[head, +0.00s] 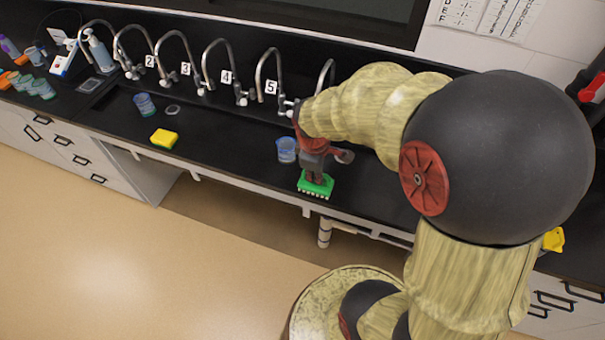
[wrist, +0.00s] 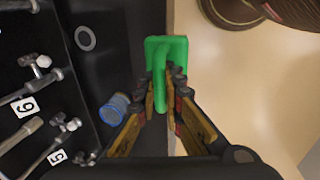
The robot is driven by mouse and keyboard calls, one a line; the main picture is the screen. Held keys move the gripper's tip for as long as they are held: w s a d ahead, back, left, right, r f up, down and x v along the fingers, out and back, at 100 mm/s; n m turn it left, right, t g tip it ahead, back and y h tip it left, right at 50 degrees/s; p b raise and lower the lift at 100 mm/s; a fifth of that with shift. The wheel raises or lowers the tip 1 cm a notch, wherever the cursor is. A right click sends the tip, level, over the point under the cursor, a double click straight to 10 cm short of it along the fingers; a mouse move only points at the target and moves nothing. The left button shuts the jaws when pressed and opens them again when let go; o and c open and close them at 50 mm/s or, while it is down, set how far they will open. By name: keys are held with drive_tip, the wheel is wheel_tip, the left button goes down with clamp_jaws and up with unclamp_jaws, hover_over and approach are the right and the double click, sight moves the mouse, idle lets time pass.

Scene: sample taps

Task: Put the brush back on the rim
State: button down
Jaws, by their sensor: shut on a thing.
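The green brush (head: 315,184) with pale bristles pointing down is at the front rim (head: 250,172) of the black sink counter. In the wrist view the green brush (wrist: 166,52) has its handle between the two fingers. My gripper (head: 313,178) is shut on that handle from above. In the wrist view my gripper (wrist: 166,98) shows fingers on both sides of the handle. The brush overlaps the rim's edge in both views. I cannot tell whether its bristles touch the rim.
A blue beaker (head: 287,150) stands close behind my gripper, also in the wrist view (wrist: 113,108). A yellow sponge (head: 164,138) lies on the rim at left. Another blue beaker (head: 145,104) and numbered taps (head: 227,76) stand farther back. The rim between sponge and brush is clear.

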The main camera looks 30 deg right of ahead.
drive_tip(key=w, duration=0.1)
drive_tip(key=w+f, duration=0.2)
drive_tip(key=w, duration=0.1)
drive_tip(key=shift+d, duration=0.25)
drive_tip(key=shift+w+d+f+b, duration=0.15)
drive_tip(key=shift+w+f+b, duration=0.15)
drive_tip(key=shift+w+f, duration=0.85)
drive_tip(key=shift+w+d+f+b, duration=0.1)
drive_tip(key=shift+w+f+b, duration=0.35)
drive_tip(key=shift+f, duration=1.35)
drive_tip(key=shift+w+d+f+b, duration=0.2)
drive_tip(key=shift+w+f, duration=0.7)
drive_tip(key=shift+f, duration=0.55)
drive_tip(key=shift+f, duration=0.15)
drive_tip(key=c, duration=1.9)
unclamp_jaws()
